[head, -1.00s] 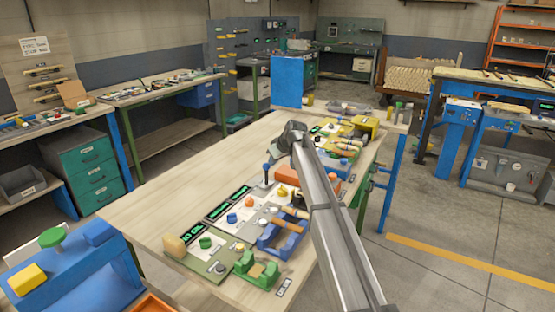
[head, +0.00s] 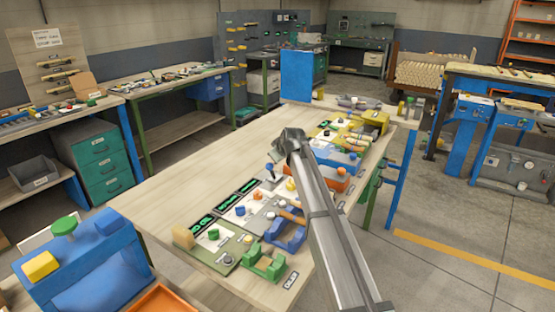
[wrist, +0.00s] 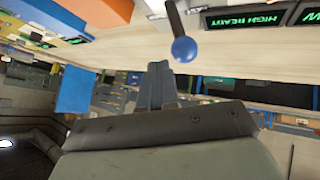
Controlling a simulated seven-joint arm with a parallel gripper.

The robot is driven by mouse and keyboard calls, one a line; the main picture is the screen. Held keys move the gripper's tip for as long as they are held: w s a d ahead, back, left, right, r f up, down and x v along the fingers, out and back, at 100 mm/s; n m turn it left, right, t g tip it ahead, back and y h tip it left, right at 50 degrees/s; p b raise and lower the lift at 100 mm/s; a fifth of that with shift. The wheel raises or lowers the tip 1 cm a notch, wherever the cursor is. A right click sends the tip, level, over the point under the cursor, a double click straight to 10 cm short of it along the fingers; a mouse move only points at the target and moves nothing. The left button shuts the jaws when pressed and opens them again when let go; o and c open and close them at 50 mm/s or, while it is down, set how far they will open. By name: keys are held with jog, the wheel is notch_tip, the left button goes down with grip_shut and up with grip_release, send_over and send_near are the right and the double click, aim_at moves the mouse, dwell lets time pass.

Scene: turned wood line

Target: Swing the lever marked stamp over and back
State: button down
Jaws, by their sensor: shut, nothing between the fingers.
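A lever with a blue ball knob (head: 269,167) stands on a grey panel on the wooden workbench (head: 190,165). No stamp marking is readable on it. The knob shows large in the wrist view (wrist: 184,50), with its grey rod running up out of the picture. My gripper (head: 281,150) is just behind the lever, partly hidden by my own arm in the head view. In the wrist view my gripper (wrist: 158,68) is shut and empty, its fingertips just left of and below the knob. I cannot tell whether they touch it.
Green-lit displays (head: 226,205) run beside the lever; one reads HIGH READY (wrist: 243,18) in the wrist view. A blue cradle (head: 286,232), a green cradle (head: 264,263) and an orange box (head: 334,178) crowd the bench's right side. The bench's left part is clear.

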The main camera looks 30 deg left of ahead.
jog(key=shift+r, duration=0.4)
jog(key=w+v, duration=0.2)
jog(key=v, duration=1)
jog(key=shift+d+r, duration=0.55)
